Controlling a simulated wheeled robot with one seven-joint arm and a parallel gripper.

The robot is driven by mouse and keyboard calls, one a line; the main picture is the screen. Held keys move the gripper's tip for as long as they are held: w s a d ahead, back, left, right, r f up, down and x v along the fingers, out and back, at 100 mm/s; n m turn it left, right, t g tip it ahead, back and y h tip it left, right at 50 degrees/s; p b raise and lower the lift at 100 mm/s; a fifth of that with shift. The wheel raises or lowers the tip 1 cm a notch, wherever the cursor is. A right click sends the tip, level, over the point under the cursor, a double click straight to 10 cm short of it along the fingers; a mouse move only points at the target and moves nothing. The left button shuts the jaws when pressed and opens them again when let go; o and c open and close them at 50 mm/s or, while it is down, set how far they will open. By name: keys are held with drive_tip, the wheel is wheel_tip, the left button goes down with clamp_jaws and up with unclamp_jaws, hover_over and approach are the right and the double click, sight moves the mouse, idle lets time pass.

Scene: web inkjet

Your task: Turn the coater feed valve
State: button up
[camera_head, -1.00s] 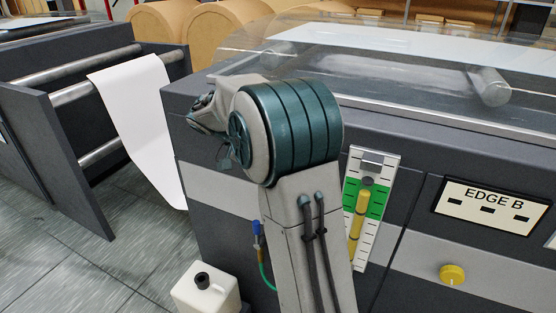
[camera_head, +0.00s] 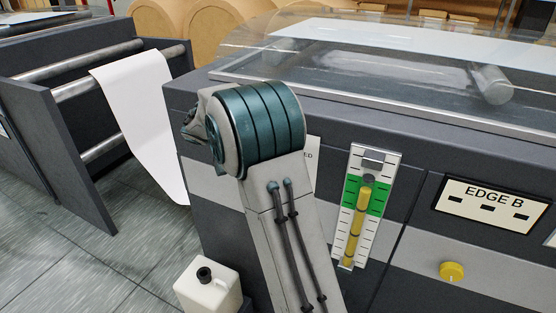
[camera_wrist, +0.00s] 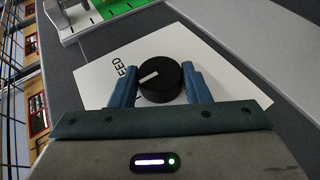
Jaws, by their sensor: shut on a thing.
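The coater feed valve is a round black knob (camera_wrist: 163,84) with a white pointer line, on a white plate (camera_wrist: 105,62) lettered "FEED" in the wrist view. The pointer slants toward the lower left in that view. My gripper (camera_wrist: 160,85) has its two blue fingers on either side of the knob and is shut on it. In the head view my arm hides the knob and most of its plate; a strip of the plate (camera_head: 313,160) shows right of the arm.
A gauge with a green band and yellow column (camera_head: 359,208) is right of my arm. An "EDGE B" panel (camera_head: 491,206) and yellow knob (camera_head: 452,271) are farther right. A white jug (camera_head: 209,287) stands low left. A clear cover (camera_head: 390,65) tops the machine.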

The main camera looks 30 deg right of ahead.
drive_tip(key=o, duration=1)
drive_tip(key=shift+c, duration=0.2)
drive_tip(key=v, duration=1.4)
drive_tip(key=shift+r, duration=0.15)
drive_tip(key=s+a+f+n+t+y, duration=0.1)
drive_tip(key=s+f+n+t+y, duration=0.2)
drive_tip(key=s, duration=1)
drive_tip(key=s+a+f+n+t+y, duration=0.2)
drive_tip(key=s+f+n+t+y, duration=0.2)
drive_tip(key=s+f+y, duration=0.4)
drive_tip(key=s+t, duration=0.1)
drive_tip(key=s, duration=0.3)
drive_tip(key=shift+s+n, duration=0.3)
drive_tip(key=shift+s, duration=0.05)
drive_tip(key=shift+r, duration=0.1)
